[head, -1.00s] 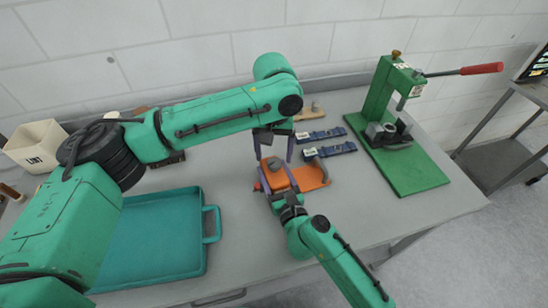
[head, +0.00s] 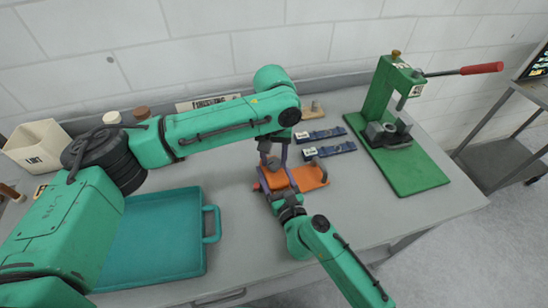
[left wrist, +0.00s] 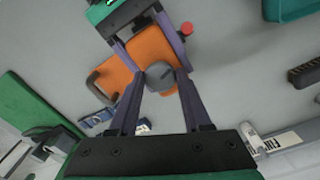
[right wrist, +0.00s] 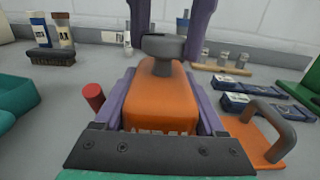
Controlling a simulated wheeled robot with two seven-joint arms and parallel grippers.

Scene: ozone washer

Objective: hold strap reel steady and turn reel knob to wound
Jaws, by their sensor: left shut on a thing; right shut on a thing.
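The orange strap reel (head: 308,176) lies on the table, with a grey handle at its right end in the right wrist view (right wrist: 275,120). A grey knob (right wrist: 163,45) stands on top of the orange body (right wrist: 160,100). My left gripper (left wrist: 160,82) reaches down from above, its fingers shut on the knob (left wrist: 159,72). My right gripper (right wrist: 160,95) comes from the front, its fingers shut on the reel's body from both sides. In the head view my left gripper (head: 271,155) partly hides the knob, and my right gripper (head: 279,183) straddles the body.
A teal tray (head: 212,222) lies to the left. A green press (head: 420,180) with a red-tipped lever stands at right. A white bin (head: 35,145) and bottles stand at back left. Bare table lies right of the reel.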

